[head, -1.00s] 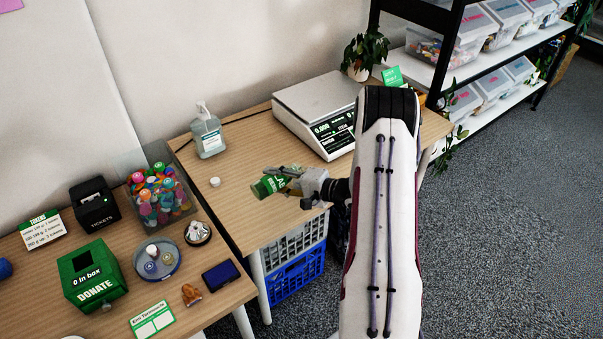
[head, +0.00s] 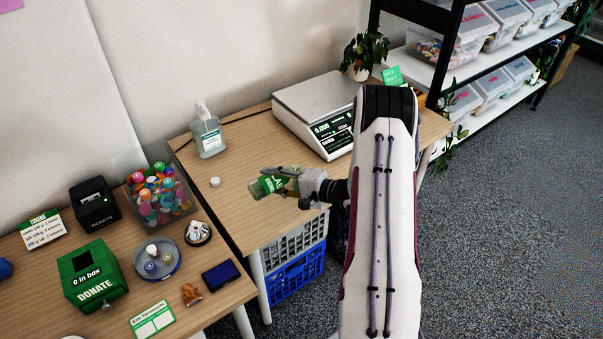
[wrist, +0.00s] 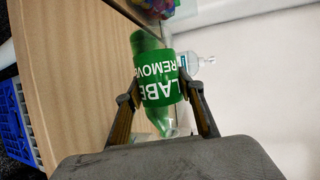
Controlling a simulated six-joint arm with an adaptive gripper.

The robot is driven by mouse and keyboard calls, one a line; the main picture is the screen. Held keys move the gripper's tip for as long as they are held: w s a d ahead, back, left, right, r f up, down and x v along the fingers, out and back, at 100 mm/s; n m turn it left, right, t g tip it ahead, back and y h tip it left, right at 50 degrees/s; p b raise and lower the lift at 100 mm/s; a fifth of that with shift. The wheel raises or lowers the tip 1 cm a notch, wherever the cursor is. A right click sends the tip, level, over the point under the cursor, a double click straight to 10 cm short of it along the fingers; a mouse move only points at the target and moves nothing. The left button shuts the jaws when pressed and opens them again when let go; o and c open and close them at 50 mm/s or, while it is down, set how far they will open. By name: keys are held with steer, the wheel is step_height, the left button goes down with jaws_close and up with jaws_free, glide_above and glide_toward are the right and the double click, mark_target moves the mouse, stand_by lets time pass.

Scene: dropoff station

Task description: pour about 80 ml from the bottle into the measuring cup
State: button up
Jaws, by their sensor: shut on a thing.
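The green bottle (head: 267,184) with a "LABEL REMOVE…" band is held by my gripper (head: 283,181) above the front part of the right table. It lies well over on its side in the head view. In the wrist view, the bottle (wrist: 146,42) sits between my gripper's two fingers (wrist: 162,98), which close on the label area. Its narrow clear neck points toward my palm and its wide end points away. I cannot tell the liquid level. A small white cap (head: 214,182) lies on the table left of the bottle. No measuring cup can be made out in either view.
A scale (head: 318,108) stands behind my arm's end, and a sanitizer bottle (head: 208,133) at the back left. The left table holds a token tub (head: 178,214), a donate box (head: 92,278) and a round dish (head: 172,268). Crates (head: 296,275) stand below.

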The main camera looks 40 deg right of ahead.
steer(key=shift+r+m, duration=0.5)
stand_by(2.0)
steer(key=shift+s+a+f+n+h, duration=0.15)
steer(key=shift+f+n+h, duration=0.25)
steer(key=shift+f+n, duration=0.4)
steer(key=shift+w+a+f+n+h, duration=0.15)
steer(key=shift+f+n+h, duration=0.25)
steer(key=shift+f+n, duration=0.35)
steer(key=shift+s+a+f+g, duration=0.1)
steer(key=shift+f+g, duration=0.15)
steer(key=shift+g, duration=0.05)
steer(key=shift+d+f+n+h, duration=0.2)
steer(key=shift+n+h, duration=0.2)
steer(key=shift+n, duration=0.25)
stand_by(0.8)
steer(key=shift+d+r+n+h, duration=0.3)
steer(key=shift+r+n+h, duration=0.2)
steer(key=shift+n, duration=0.1)
steer(key=shift+d+r+n+h, duration=0.3)
steer(key=shift+d+n+h, duration=0.3)
steer(key=shift+n+h, duration=0.3)
steer(key=shift+h, duration=0.3)
steer(key=shift+a+r+n+h, duration=0.15)
steer(key=shift+n+h, duration=0.25)
steer(key=shift+n, duration=0.25)
steer(key=shift+a+r+n+h, duration=0.15)
steer(key=shift+n+h, duration=0.25)
steer(key=shift+n, duration=0.25)
